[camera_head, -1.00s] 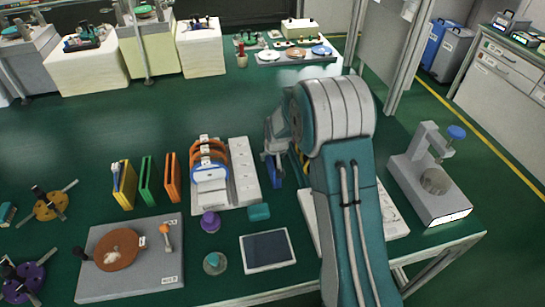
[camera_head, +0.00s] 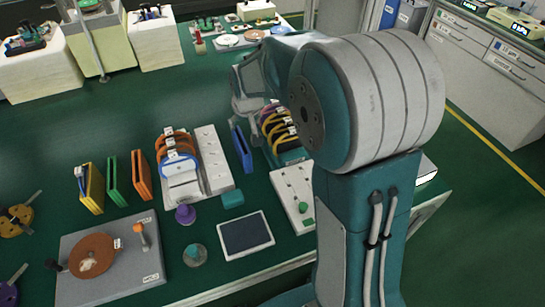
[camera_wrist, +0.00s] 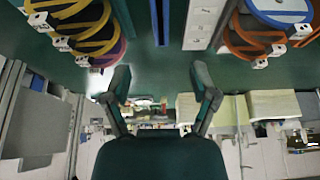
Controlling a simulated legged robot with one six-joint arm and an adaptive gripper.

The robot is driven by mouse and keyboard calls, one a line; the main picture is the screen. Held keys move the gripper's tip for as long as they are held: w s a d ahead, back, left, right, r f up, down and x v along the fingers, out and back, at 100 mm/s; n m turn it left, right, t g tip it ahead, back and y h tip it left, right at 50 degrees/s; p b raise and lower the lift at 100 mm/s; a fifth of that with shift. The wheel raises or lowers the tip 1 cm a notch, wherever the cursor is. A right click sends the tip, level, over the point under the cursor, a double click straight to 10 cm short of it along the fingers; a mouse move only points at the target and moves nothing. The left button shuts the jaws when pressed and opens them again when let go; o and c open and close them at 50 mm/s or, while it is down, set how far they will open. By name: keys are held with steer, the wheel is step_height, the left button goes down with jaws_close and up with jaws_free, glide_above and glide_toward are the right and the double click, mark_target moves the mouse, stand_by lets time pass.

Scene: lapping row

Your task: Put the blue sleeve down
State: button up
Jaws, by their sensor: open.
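The blue sleeve (camera_head: 241,148) stands upright on the green table, just right of the grey rack with orange, black and blue discs. It is a thin, flat, upright piece. In the wrist view the blue sleeve (camera_wrist: 161,22) shows edge-on at the top centre, beyond my fingertips. My gripper (camera_wrist: 161,82) is open, with clear space between its two fingers. In the head view my gripper (camera_head: 246,108) is above and behind the sleeve, apart from it, and partly hidden by my own arm.
The disc rack (camera_head: 212,160) is left of the sleeve, and another rack with yellow and black discs (camera_head: 279,130) is right of it. Yellow (camera_head: 91,188), green (camera_head: 111,181) and orange (camera_head: 141,175) sleeves stand further left. A tablet (camera_head: 246,233) lies in front.

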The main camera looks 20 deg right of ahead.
steer(key=s+r, duration=1)
steer(key=s, duration=0.4)
steer(key=s+t, duration=0.1)
steer(key=s, duration=1.3)
steer(key=shift+s+r, duration=0.35)
